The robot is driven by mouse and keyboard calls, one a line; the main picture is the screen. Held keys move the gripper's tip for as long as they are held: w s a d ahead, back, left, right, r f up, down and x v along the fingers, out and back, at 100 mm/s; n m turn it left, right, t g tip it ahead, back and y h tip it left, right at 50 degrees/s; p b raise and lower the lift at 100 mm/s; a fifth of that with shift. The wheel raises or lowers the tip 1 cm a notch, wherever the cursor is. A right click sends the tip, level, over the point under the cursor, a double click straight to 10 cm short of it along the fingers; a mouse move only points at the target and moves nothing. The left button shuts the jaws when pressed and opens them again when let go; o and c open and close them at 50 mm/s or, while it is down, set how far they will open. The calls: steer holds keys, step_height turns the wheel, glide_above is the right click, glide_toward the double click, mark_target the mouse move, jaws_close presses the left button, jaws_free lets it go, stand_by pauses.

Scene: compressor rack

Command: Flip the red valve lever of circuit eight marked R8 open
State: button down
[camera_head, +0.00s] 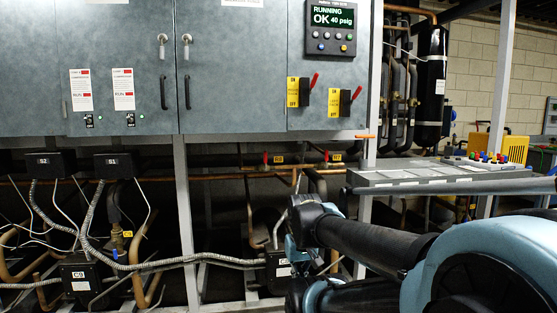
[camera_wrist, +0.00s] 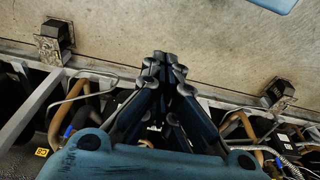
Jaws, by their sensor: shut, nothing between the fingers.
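Two small red levers sit on the copper pipes under the cabinet in the head view, a left one (camera_head: 265,158) and a right one (camera_head: 326,156). In the head view my arm reaches in from the lower right, and I cannot make out the fingers there.
The grey cabinet (camera_head: 233,70) overhangs the pipes and has two yellow switches with red handles on its right panel. An upright post (camera_head: 186,215) and grey conduits (camera_head: 160,263) stand left of my arm. A grey ledge (camera_head: 440,175) is at right. Pale floor (camera_wrist: 230,45) fills much of the wrist view.

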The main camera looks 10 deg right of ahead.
steer(key=w+a+r+m+t+y, duration=0.15)
steer(key=w+r+y, duration=0.35)
steer(key=w+r, duration=0.5)
steer(key=w+a+r+m+t+y, duration=0.1)
steer(key=w+a+r+m+y, duration=0.25)
steer(key=w+r, duration=0.7)
steer(key=w+d+r+m+t+y, duration=0.1)
steer(key=w+d+r+t+y, duration=0.1)
steer(key=w+d, duration=0.7)
steer(key=w+d+r+m+t+y, duration=0.1)
steer(key=w+d+r+t+y, duration=0.2)
steer(key=w+d+r, duration=0.3)
steer(key=w+d+y, duration=0.1)
steer(key=w+d, duration=0.2)
steer(key=w, duration=0.1)
steer(key=shift+w+r, duration=0.15)
steer(key=shift+w, duration=0.2)
steer(key=shift+y, duration=0.25)
